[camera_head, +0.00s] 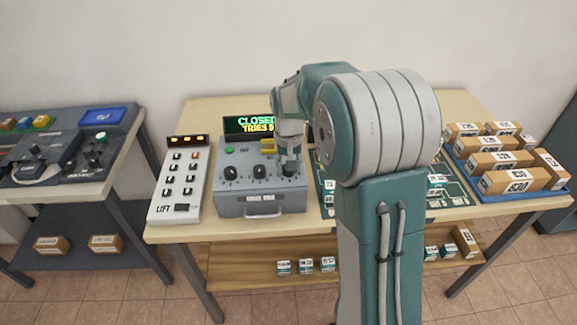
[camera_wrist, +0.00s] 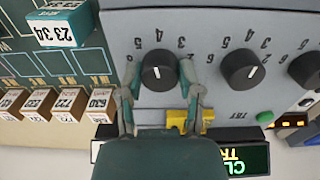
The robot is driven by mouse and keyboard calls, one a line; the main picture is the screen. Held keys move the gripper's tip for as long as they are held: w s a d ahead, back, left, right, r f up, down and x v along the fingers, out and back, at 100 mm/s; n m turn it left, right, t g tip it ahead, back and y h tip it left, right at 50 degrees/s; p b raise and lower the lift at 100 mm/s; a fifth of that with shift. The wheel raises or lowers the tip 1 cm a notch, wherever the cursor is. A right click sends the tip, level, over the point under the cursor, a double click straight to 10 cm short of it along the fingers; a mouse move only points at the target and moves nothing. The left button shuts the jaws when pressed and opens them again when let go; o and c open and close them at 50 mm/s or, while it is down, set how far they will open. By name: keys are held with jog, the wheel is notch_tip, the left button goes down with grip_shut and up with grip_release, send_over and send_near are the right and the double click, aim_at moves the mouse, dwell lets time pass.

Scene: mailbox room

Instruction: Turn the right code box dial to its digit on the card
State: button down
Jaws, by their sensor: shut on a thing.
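The grey code box (camera_head: 230,202) stands on the table with three black dials along its top. The right dial (camera_wrist: 158,66) is the leftmost one in the upside-down wrist view. My gripper (camera_wrist: 156,78) has one finger on each side of this dial and is shut on it. A white pointer line shows on the dial, with digits around it partly hidden by the fingers. In the head view my gripper (camera_head: 289,168) covers most of this dial. The middle dial (camera_wrist: 240,70) and the left dial (camera_head: 231,173) stand free. I cannot make out a code card.
A display (camera_head: 249,124) behind the box reads CLOSED and TRIES 5. A green button (camera_wrist: 264,117) and a yellow part (camera_wrist: 187,121) are near the dials. A LIFT keypad (camera_head: 183,178) stands left. A blue tray (camera_head: 535,199) of parcels is at right.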

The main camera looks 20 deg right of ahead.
jog(key=n, duration=1.3)
jog(key=shift+n, duration=0.4)
dwell(0.3)
jog(key=shift+c, duration=1.3)
grip_release()
jog(key=shift+w+f, duration=0.1)
jog(key=shift+w, duration=0.05)
notch_tip(320, 180, up, 12)
